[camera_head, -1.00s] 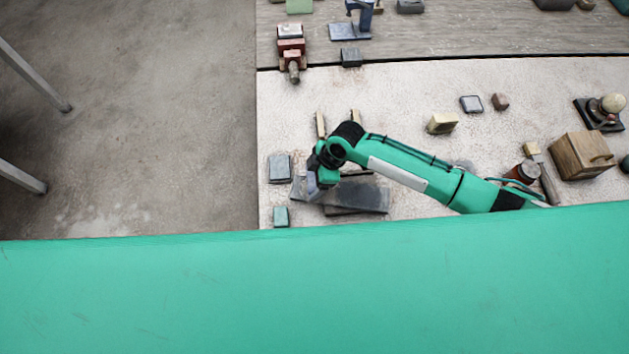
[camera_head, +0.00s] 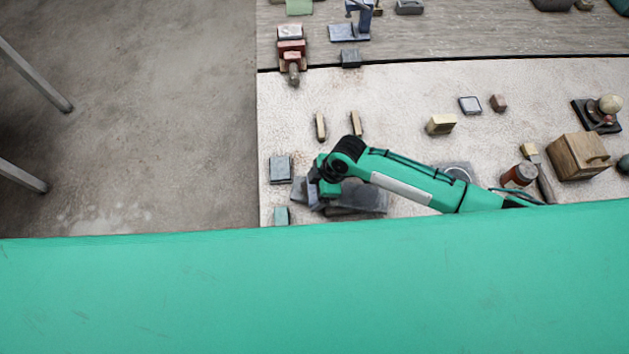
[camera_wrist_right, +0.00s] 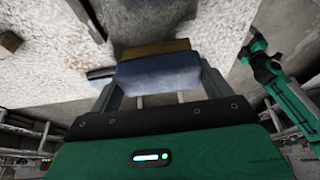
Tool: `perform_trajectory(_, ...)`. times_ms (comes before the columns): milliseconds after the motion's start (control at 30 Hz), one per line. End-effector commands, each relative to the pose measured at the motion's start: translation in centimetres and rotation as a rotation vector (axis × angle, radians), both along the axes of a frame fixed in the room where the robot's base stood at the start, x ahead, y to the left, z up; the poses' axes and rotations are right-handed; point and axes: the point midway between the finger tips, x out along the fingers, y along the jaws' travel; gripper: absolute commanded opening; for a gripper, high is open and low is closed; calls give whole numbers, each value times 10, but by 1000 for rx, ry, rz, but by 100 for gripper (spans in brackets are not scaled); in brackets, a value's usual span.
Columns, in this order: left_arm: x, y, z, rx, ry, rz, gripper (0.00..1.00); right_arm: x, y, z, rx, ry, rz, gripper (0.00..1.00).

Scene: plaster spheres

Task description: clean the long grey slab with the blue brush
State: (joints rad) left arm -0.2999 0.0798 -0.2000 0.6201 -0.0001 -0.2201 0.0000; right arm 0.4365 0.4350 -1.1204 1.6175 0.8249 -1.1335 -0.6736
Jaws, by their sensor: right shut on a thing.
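The long grey slab (camera_head: 365,197) lies on the pale table near its front edge in the head view, partly hidden by my right arm. Its dark grey surface also shows at the top of the right wrist view (camera_wrist_right: 150,18). My right gripper (camera_wrist_right: 158,85) is shut on the blue brush (camera_wrist_right: 158,74), a blue block with a brown strip along its far side. The brush is over or against the slab; I cannot tell whether they touch. In the head view my right gripper (camera_head: 326,187) is at the slab's left part. My left gripper is not in the head view.
A grey-blue block (camera_head: 280,168) and a small green block (camera_head: 281,215) are left of the slab. Two slim tan pieces (camera_head: 321,126) stand behind it. A dark jar (camera_head: 519,175), a brush (camera_head: 538,170) and a wooden box (camera_head: 581,157) are at right. The middle table is mostly clear.

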Motion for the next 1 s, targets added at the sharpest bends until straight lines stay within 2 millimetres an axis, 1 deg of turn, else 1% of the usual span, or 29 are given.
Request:
perform_trajectory(67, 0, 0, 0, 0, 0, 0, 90, -3, 0, -1, -1, 1, 0, 63)
perform_trajectory(167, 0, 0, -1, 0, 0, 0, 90, 0, 0, -1, -1, 0, 0, 63)
perform_trajectory(400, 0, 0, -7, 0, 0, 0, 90, 16, 1, 0, 0, -1, -1, 63)
perform_trajectory(633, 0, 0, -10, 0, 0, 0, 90, 24, 1, 0, 1, -1, -1, 63)
perform_trajectory(900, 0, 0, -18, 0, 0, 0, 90, 41, 1, -1, -1, -1, -1, 63)
perform_trajectory(1000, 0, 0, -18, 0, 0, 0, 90, 42, 1, 0, 0, 0, -1, 63)
